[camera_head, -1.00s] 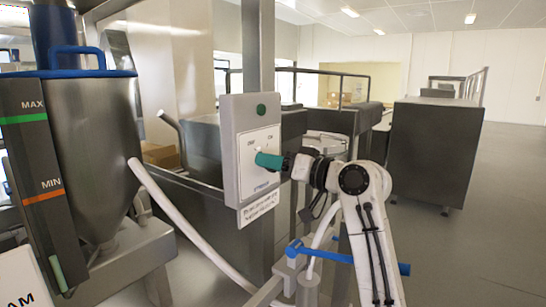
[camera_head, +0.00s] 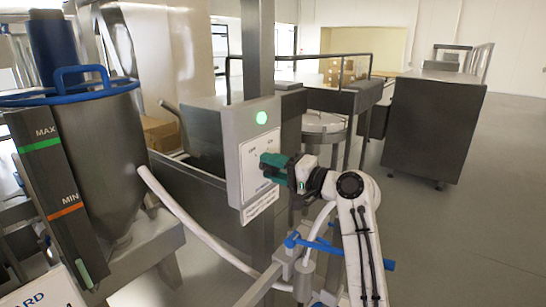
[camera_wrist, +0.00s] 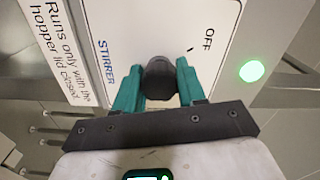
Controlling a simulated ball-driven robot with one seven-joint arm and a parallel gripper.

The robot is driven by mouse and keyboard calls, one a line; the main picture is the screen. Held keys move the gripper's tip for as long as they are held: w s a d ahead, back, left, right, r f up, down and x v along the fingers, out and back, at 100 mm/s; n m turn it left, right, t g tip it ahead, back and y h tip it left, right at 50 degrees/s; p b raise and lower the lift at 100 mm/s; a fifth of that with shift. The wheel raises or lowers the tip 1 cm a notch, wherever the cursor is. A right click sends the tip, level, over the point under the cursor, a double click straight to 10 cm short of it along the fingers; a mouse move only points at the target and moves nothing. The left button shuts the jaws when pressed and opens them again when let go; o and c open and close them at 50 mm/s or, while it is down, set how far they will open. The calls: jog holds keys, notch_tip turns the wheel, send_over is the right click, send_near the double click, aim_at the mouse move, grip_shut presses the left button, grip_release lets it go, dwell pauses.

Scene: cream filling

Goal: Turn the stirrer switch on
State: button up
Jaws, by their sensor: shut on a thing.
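The stirrer switch panel is a grey box (camera_head: 233,150) with a white face on a post, in the middle of the head view. Its white face (camera_wrist: 195,25) fills the top of the wrist view, with "STIRRER" and "OFF" printed on it. The dark round knob (camera_wrist: 159,80) sits between the green fingers of my gripper (camera_wrist: 158,92), which is shut on it. The knob's pointer and the ON mark cannot be made out. The round lamp on the panel (camera_head: 261,117) is lit bright green, also in the wrist view (camera_wrist: 251,71). In the head view my gripper (camera_head: 268,167) is at the panel face.
A steel hopper (camera_head: 92,150) with a blue-rimmed lid and a MIN/MAX level gauge (camera_head: 52,190) stands at the left. A white hose (camera_head: 195,238) runs below the panel. A blue-handled valve (camera_head: 318,246) is near my arm. Open floor lies at the right.

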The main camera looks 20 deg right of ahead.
jog(key=shift+d+r+m+p, duration=0.1)
jog(key=shift+d+m+p, duration=0.05)
jog(key=shift+m+p, duration=0.6)
jog(key=o, duration=1.1)
jog(key=shift+c, duration=0.2)
jog(key=b+v, duration=0.3)
jog(key=v, duration=0.7)
jog(key=shift+s+d, duration=0.2)
jog(key=shift+s, duration=0.1)
